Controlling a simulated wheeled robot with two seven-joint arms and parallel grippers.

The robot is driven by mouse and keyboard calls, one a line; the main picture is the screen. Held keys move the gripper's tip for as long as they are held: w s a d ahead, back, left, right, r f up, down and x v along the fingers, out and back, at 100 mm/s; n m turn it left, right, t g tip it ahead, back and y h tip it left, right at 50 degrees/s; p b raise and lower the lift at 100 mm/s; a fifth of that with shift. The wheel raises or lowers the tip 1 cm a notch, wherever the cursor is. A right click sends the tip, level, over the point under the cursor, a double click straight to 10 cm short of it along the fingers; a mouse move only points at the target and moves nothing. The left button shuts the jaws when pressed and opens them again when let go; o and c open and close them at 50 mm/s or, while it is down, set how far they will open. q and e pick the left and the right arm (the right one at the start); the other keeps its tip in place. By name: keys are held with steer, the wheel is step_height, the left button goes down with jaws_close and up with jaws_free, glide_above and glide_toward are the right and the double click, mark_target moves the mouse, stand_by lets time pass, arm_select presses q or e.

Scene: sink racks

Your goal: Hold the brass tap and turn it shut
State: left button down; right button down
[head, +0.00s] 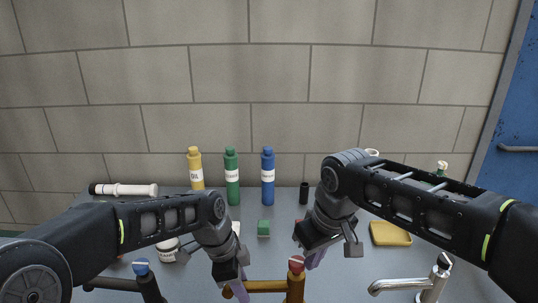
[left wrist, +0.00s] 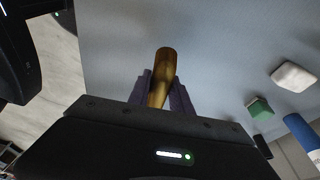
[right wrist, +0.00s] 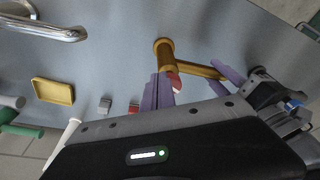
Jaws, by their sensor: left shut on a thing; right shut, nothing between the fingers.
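The brass tap (head: 295,288) stands at the front middle of the head view, with a red handle (head: 296,262) on top and its spout reaching left. My left gripper (head: 241,290) is shut on the spout; in the left wrist view the brass tube (left wrist: 165,62) sits between its purple fingers. My right gripper (head: 315,262) is shut and empty, just right of and behind the red handle. In the right wrist view its closed fingers (right wrist: 158,80) are beside the handle (right wrist: 175,82); I cannot tell whether they touch it.
A dark tap with a blue handle (head: 141,268) stands at left, a chrome tap (head: 432,285) at right. Yellow, green (head: 232,178) and blue bottles line the back wall. A green block (head: 263,228) and a yellow tray (head: 390,234) lie on the grey counter.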

mark_target(303, 269)
steer(key=shift+f, duration=0.7)
steer(key=shift+w+a, duration=0.1)
steer(key=shift+a, duration=0.05)
steer(key=shift+s+a, duration=0.4)
steer(key=shift+a, duration=0.05)
stand_by(0.4)
steer(key=shift+s+a, duration=0.15)
steer(key=shift+a, duration=0.5)
steer(key=shift+s, duration=0.25)
steer(key=shift+s+d, duration=0.1)
steer(key=shift+s, duration=0.1)
